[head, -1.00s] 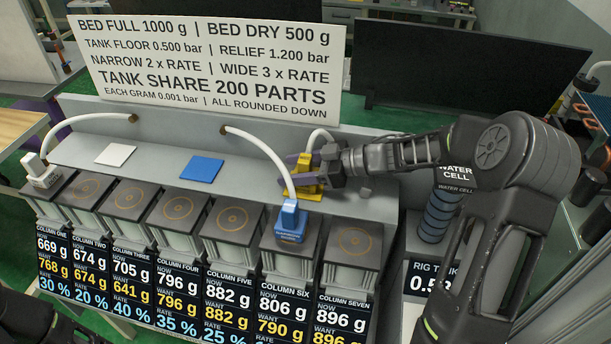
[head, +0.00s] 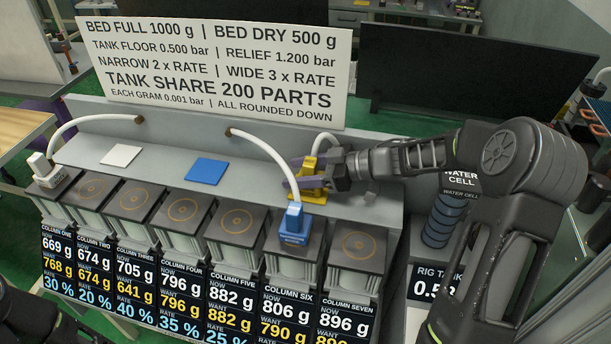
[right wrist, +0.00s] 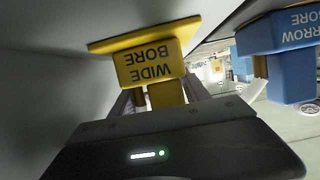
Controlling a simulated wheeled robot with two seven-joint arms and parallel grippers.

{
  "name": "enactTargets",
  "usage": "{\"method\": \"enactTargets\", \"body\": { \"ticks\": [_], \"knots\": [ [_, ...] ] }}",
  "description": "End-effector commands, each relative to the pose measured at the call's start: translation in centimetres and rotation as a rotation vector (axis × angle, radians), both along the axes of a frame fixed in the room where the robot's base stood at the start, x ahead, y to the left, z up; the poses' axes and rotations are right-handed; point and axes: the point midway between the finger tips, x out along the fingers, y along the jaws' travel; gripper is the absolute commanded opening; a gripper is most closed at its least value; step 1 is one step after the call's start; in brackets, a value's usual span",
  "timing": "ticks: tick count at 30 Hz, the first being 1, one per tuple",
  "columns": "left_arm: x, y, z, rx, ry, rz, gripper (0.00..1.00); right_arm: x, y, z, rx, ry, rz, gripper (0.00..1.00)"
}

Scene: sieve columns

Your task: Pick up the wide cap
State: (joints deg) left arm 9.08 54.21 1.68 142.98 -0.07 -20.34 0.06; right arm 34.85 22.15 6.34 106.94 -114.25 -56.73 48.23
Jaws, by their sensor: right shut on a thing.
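The wide cap (head: 311,168) is yellow with a hose at its top and stands on the grey shelf behind columns six and seven. In the right wrist view the cap (right wrist: 150,68) reads "WIDE BORE" and appears upside down, against a flat yellow pad (right wrist: 110,46). My right gripper (head: 303,173) is shut on the cap, with its fingers on either side of it. The cap looks upright and at its pad; I cannot tell any gap beneath it. My left gripper is not in view; only part of my left arm shows at bottom left.
A blue narrow-bore cap (head: 294,225) sits on column six, close to my right gripper. A white cap (head: 41,167) sits on column one. White (head: 121,155) and blue (head: 207,170) pads lie bare on the shelf. Column seven's top (head: 357,244) is clear. The water cell (head: 441,217) stands right.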

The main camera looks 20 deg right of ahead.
Motion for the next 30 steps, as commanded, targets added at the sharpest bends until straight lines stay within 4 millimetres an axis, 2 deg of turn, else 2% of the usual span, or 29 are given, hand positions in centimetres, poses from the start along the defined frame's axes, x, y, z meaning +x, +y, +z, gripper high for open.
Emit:
{"method": "enactTargets", "body": {
  "ticks": [5,8,19,24,30],
  "knots": [
    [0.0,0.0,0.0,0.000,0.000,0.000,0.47,0.1,0.0,1.1,-0.001,-0.004,0.000,0.00],
    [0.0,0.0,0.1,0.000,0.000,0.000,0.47,0.1,0.1,2.5,-0.001,-0.006,0.002,0.00],
    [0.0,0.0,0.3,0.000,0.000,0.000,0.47,0.1,0.0,9.0,0.000,-0.007,0.001,0.00],
    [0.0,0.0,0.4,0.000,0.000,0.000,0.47,0.1,0.0,10.1,0.000,-0.003,0.000,0.00],
    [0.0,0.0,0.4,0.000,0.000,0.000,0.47,0.1,0.0,10.2,0.001,-0.002,-0.001,0.00]
  ]
}}
